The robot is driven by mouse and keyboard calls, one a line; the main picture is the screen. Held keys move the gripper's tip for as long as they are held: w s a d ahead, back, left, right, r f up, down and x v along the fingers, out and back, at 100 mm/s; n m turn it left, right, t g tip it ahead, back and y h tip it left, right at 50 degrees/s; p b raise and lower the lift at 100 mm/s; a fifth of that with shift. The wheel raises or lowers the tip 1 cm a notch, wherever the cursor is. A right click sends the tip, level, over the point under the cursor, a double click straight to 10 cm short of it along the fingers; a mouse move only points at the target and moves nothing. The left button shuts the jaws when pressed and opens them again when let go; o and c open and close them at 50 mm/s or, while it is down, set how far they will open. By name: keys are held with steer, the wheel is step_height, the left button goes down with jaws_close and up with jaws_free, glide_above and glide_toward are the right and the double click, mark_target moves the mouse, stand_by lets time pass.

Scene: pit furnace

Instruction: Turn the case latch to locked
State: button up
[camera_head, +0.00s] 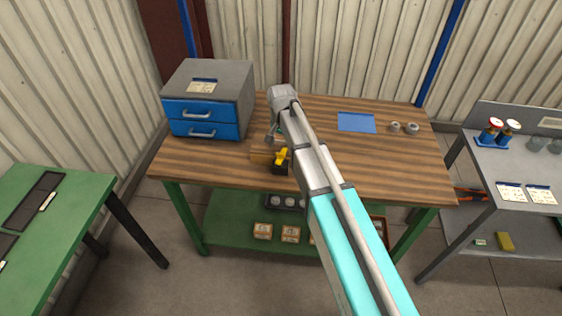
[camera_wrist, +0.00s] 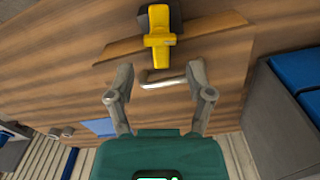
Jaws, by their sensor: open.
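The case latch is a yellow lever on a black block. It shows at the top of the wrist view (camera_wrist: 160,40) and near the front middle of the wooden workbench in the head view (camera_head: 281,157). It sits at a brown wooden piece (camera_wrist: 118,50), which seems to be the case. A silver bar handle (camera_wrist: 163,82) lies just below the latch in the wrist view. My gripper (camera_wrist: 160,67) is open and holds nothing. Its fingers appear either side of the handle, short of the yellow lever. I cannot tell whether they touch anything. In the head view my arm partly hides the gripper.
A grey cabinet with blue drawers (camera_head: 208,100) stands at the workbench's (camera_head: 385,165) left back. A blue sheet (camera_head: 356,122) and two small round metal parts (camera_head: 403,127) lie to the right. A green table (camera_head: 60,225) and a grey shelf unit (camera_head: 505,165) flank the bench.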

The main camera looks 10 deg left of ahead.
mark_target(281, 153)
steer(key=shift+f+b, duration=3.7)
steer(key=shift+f, duration=0.25)
steer(key=c, duration=0.9)
steer(key=shift+c, duration=0.2)
steer(key=shift+n, duration=1.4)
